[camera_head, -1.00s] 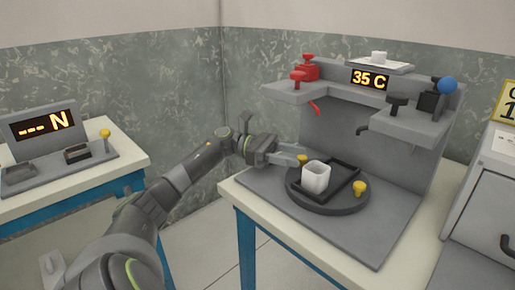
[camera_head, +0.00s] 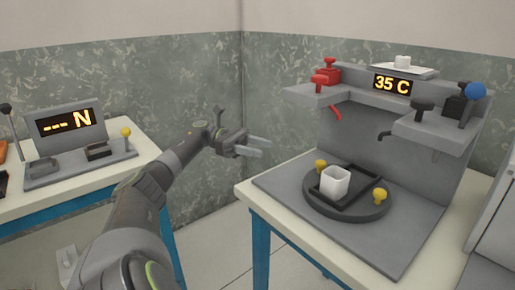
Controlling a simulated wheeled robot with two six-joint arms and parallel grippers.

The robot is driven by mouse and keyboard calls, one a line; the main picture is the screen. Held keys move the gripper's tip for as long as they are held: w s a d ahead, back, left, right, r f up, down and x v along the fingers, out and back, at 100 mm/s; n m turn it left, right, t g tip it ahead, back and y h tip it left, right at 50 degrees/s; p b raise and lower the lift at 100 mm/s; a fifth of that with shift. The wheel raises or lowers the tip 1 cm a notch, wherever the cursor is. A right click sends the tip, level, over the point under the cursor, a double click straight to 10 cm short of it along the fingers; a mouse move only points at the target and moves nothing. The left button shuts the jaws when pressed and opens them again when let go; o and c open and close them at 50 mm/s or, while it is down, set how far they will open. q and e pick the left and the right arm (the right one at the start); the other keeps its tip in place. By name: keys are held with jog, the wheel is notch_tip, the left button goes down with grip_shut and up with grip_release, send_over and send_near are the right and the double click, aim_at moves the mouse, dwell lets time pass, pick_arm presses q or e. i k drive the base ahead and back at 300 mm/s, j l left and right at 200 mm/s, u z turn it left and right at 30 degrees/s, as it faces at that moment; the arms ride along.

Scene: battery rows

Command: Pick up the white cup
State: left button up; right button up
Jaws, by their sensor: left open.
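The white cup (camera_head: 335,181) stands upright on the black square frame of the round dark turntable (camera_head: 320,208), on the right-hand table. My left gripper (camera_head: 268,147) is open and empty. It hangs in the air to the left of and behind the cup, clear of it and left of the table machine. My right gripper is not in view.
A grey machine with a 35 C display (camera_head: 393,85), red valve (camera_head: 326,76) and blue-knobbed lever (camera_head: 475,91) overhangs the turntable. Yellow knobs (camera_head: 380,196) flank the cup. Another table (camera_head: 140,152) with an N display stands left, with a floor gap between.

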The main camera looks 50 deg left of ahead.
aim_at(334, 182)
jog(key=k, duration=1)
